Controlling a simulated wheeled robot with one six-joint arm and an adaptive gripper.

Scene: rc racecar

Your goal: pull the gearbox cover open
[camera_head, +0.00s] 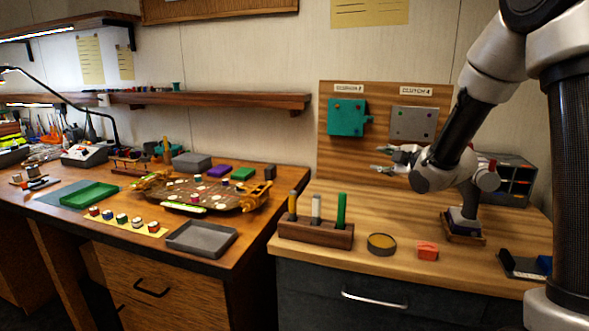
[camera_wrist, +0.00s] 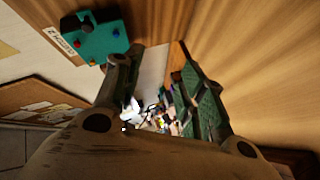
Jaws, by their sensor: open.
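My gripper (camera_head: 380,159) is open and empty, in front of the board, below and right of the plate. In the wrist view, both fingers (camera_wrist: 158,62) are apart with nothing between them.
A grey plate (camera_head: 413,123) labelled clutch hangs right of the teal one. Below on the bench are a wooden holder (camera_head: 316,234) with upright markers, a round tin (camera_head: 381,244) and a red block (camera_head: 428,250).

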